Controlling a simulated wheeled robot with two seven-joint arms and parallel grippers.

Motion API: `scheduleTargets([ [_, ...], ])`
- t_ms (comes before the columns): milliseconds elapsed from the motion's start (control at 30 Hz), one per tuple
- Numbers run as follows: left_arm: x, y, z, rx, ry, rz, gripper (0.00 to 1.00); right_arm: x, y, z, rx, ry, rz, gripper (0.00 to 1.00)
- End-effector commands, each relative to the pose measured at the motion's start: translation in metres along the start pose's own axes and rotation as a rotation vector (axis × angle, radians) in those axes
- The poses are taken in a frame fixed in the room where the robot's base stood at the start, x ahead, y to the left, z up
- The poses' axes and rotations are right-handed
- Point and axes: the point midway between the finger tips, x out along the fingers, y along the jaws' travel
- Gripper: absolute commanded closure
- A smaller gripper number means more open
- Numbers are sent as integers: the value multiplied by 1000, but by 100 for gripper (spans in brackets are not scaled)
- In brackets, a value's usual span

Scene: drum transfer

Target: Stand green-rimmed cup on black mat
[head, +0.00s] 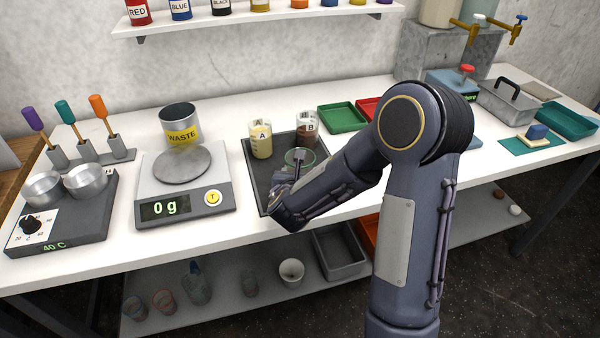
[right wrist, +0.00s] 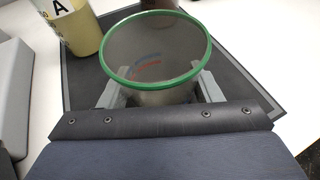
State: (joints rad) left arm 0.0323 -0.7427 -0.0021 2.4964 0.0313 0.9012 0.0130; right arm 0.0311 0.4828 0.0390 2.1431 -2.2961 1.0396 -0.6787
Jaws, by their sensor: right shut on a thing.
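The clear green-rimmed cup (head: 299,157) is upright over the black mat (head: 257,172), between my right gripper's fingers. In the right wrist view, the green-rimmed cup (right wrist: 155,58) fills the middle, with the black mat (right wrist: 245,88) behind and around it. My right gripper (right wrist: 160,94) is shut on the cup, one finger on each side. The cup's base is hidden, so I cannot tell whether it touches the mat. Its inside looks empty apart from faint coloured marks. My left gripper is not in view.
Cup A (head: 260,139), holding something yellowish, and cup B (head: 307,130), holding something dark brown, stand on the mat's far part, close to the held cup. A scale (head: 184,190) with a WASTE cup (head: 180,122) behind it stands left. Green (head: 342,118) and red trays lie behind right.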

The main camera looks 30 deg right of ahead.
Motion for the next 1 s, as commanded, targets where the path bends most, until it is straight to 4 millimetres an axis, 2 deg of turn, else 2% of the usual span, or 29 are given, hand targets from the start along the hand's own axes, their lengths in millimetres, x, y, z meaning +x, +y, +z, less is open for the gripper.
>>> scheduleTargets([
  [100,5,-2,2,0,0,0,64,2,0,-4,0,0,0,63],
  [133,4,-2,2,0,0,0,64,1,0,-4,0,0,1,41],
  [300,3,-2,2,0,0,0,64,1,0,-3,0,0,0,20],
  [667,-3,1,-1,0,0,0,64,-1,0,3,0,1,0,20],
  [767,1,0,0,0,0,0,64,-14,1,0,0,-1,3,20],
  [1000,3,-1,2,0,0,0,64,-67,1,1,0,-2,5,20],
])
